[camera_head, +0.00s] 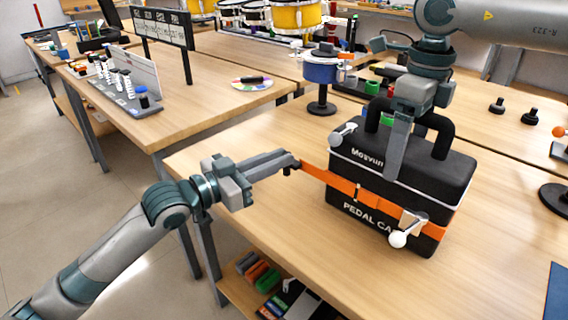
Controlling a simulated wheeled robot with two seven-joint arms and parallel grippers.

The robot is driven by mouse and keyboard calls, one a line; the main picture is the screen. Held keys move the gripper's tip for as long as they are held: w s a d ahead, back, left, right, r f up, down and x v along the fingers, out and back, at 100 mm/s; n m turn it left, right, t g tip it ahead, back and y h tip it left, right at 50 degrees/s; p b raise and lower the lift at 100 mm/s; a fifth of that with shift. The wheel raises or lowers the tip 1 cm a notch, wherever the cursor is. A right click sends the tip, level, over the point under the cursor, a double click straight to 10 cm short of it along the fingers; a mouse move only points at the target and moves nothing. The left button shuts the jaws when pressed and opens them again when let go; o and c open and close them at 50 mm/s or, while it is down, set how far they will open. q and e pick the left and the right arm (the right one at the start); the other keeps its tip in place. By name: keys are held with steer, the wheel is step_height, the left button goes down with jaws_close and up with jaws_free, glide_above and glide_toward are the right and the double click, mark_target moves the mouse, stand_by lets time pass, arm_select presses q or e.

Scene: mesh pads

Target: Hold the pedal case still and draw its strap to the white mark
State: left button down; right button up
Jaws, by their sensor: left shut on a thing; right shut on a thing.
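The black pedal case (365,172) stands upright on the wooden table, with white lettering on its front. An orange strap (375,199) runs across its front, and its free end stretches out to the left. My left gripper (291,165) is shut on that end, left of the case and above the table. My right gripper (394,172) comes down from above at the black carrying handle (441,136) and is shut on it; its fingers partly hide the handle and lid. A pale patch (411,222) shows by the strap's right end; I cannot tell whether it is the white mark.
A blue drum on a stand (321,75) is behind the case. The table (290,225) is clear in front of the case. A dark blue sheet (557,292) lies at the right edge.

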steer(key=shift+s+f, duration=0.15)
steer(key=shift+f, duration=0.2)
arm_select(q)
steer(key=c, duration=1.7)
jaws_free()
steer(key=shift+c, duration=0.2)
steer(key=shift+s+a, duration=0.1)
steer(key=shift+a, duration=0.05)
steer(key=v, duration=1.2)
arm_select(e)
steer(key=o, duration=1.5)
steer(key=shift+r, duration=0.1)
steer(key=o, duration=0.5)
steer(key=shift+o, duration=0.2)
